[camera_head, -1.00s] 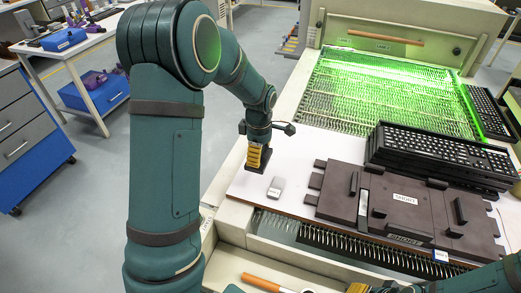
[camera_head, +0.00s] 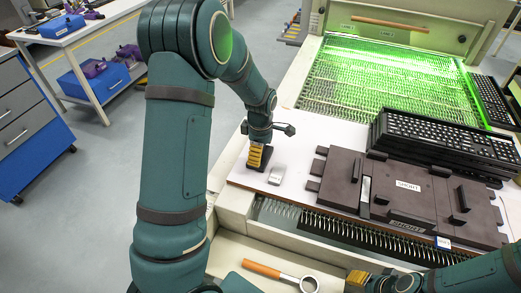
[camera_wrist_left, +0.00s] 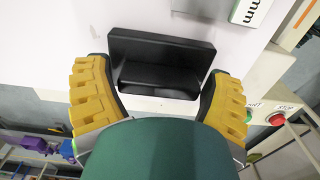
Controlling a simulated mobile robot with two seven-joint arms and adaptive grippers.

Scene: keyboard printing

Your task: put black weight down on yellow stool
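The black weight (camera_wrist_left: 160,60) is a dark block with a wider plate, between the two yellow fingers of my left gripper (camera_wrist_left: 158,95). The fingers bear on its two sides, so the gripper looks shut on it. In the head view my left gripper (camera_head: 258,156) points down over the left end of the white tabletop (camera_head: 296,150), with the weight's dark lower edge low against that surface. I cannot tell whether it touches. My right gripper (camera_head: 357,279) shows only partly at the bottom, its opening unclear. No yellow stool is visible.
A small grey block (camera_head: 277,174) lies right of my left gripper. A brown mould (camera_head: 400,190), stacked black keyboards (camera_head: 440,140) and a green-lit bed (camera_head: 385,90) fill the right. Floor (camera_head: 110,170) at left is clear.

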